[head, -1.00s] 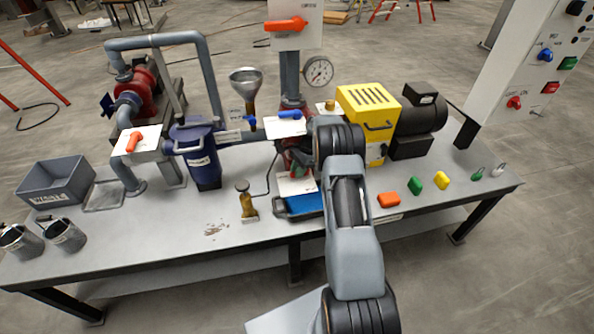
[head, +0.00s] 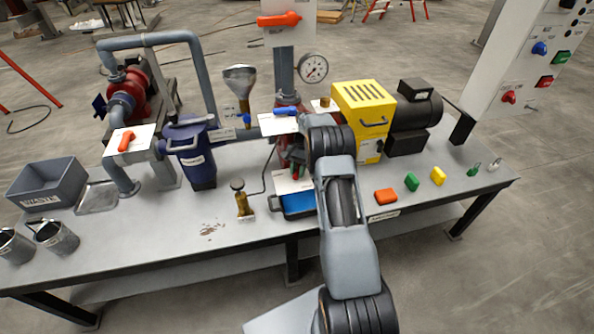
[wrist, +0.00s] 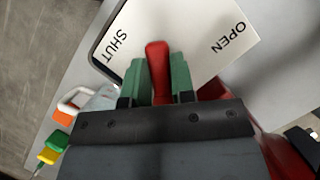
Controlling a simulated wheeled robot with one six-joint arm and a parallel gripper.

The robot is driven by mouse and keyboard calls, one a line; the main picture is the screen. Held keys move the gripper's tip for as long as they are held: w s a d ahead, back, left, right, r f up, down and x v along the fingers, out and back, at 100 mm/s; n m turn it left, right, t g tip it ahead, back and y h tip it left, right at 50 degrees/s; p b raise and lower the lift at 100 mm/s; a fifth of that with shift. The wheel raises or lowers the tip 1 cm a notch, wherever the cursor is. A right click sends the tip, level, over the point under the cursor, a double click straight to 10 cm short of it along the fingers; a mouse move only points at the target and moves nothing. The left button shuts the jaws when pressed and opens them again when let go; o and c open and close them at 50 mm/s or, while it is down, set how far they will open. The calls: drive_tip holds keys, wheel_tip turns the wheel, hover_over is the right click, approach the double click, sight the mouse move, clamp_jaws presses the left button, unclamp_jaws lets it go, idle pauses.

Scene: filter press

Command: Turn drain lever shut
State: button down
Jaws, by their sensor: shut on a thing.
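The red drain lever (wrist: 157,70) shows in the wrist view in front of a white plate (wrist: 185,25) marked SHUT on its left and OPEN on its right. The lever's tip points between the two words, a little nearer SHUT. My gripper (wrist: 157,78) is shut on the lever, with a green finger on each side. In the head view my gripper (head: 298,168) is at the red valve body, beside the white plate (head: 291,184). The lever is mostly hidden there by my gripper and wrist.
A blue tray (head: 299,203) sits below the plate. The yellow machine (head: 361,113) stands close right of my wrist. A brass hand pump (head: 242,199) stands to the left. Several coloured blocks lie at the right, such as the orange one (head: 386,196).

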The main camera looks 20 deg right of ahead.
idle(0.4)
drive_tip(key=c, duration=1)
unclamp_jaws()
drive_tip(key=shift+o, duration=0.2)
drive_tip(key=w+d+r+m+t+y+p, duration=0.15)
drive_tip(key=d+r+m+t, duration=0.25)
drive_tip(key=r+m, duration=0.8)
drive_tip(key=s+a+r+n+t+h+p, duration=0.1)
drive_tip(key=s+a+r+n+h, duration=0.2)
drive_tip(key=s+a+r+n, duration=1)
drive_tip(key=shift+s+a+r+n, duration=0.4)
drive_tip(key=shift+s, duration=0.75)
